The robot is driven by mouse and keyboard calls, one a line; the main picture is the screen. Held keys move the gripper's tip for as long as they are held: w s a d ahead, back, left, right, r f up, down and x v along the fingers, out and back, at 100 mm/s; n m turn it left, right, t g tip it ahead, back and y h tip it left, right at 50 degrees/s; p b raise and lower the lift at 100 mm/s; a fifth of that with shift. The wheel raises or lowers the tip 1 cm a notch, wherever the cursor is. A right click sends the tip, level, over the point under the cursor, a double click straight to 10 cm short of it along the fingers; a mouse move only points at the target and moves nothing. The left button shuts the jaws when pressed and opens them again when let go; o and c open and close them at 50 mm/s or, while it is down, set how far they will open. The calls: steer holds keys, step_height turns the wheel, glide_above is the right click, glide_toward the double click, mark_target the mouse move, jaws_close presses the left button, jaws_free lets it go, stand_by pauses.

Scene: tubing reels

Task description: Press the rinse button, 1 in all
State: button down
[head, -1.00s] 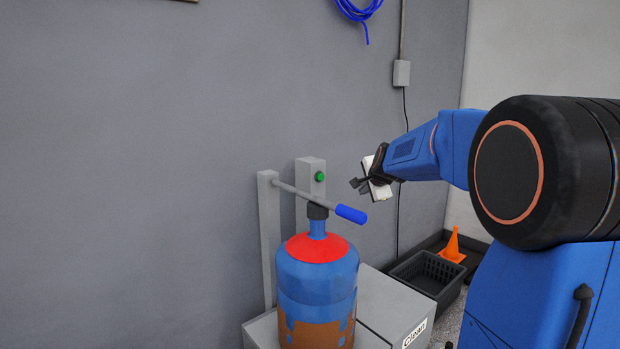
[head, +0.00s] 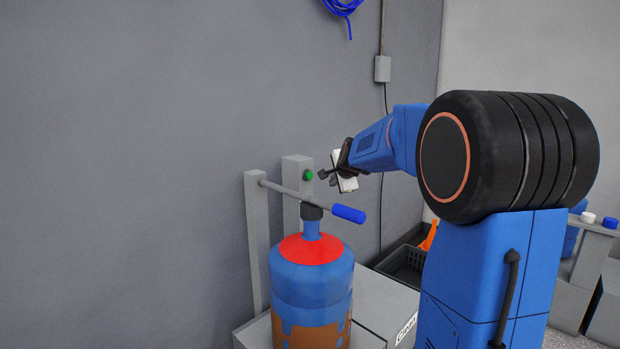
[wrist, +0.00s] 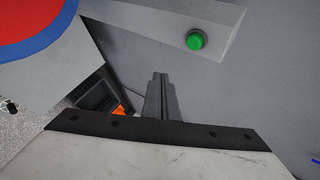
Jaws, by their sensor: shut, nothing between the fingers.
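The green rinse button (head: 308,175) sits near the top of a grey post (head: 292,195) by the wall. It also shows in the wrist view (wrist: 195,40), on the post's face, above and right of the fingertips. My gripper (head: 323,174) is shut and empty, its tips just right of the button in the head view. In the wrist view the closed fingers (wrist: 161,82) point toward the grey wall, and a gap shows between them and the button. I cannot tell from these views how far apart they are in depth.
A blue bottle (head: 312,270) with a red top stands in front of the post, under a lever with a blue handle (head: 348,214). A box (head: 385,300) stands beside it.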

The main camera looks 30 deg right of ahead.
glide_toward(311, 177)
steer(key=shift+w+d+f, duration=0.65)
steer(key=shift+w+f, duration=0.2)
steer(key=shift+f, duration=0.15)
steer(key=shift+w+d+f, duration=0.65)
steer(key=shift+w+f, duration=0.15)
steer(key=shift+f, duration=0.2)
steer(key=shift+w, duration=0.1)
stand_by(0.5)
steer(key=shift+w+a, duration=0.15)
steer(key=shift+w, duration=0.15)
steer(key=shift+w+a+r, duration=0.1)
steer(key=shift+w+a, duration=0.2)
steer(key=shift+w, duration=0.4)
stand_by(1.6)
steer(key=shift+s, duration=0.15)
steer(key=shift+s+d, duration=0.3)
steer(key=shift+s, duration=0.5)
steer(key=shift+s+d, duration=0.1)
steer(key=shift+s+d, duration=0.3)
steer(key=shift+s, duration=0.5)
steer(key=shift+s+d, duration=0.25)
steer(key=shift+s, duration=0.5)
steer(key=shift+s+d, duration=0.3)
steer(key=shift+s, duration=0.5)
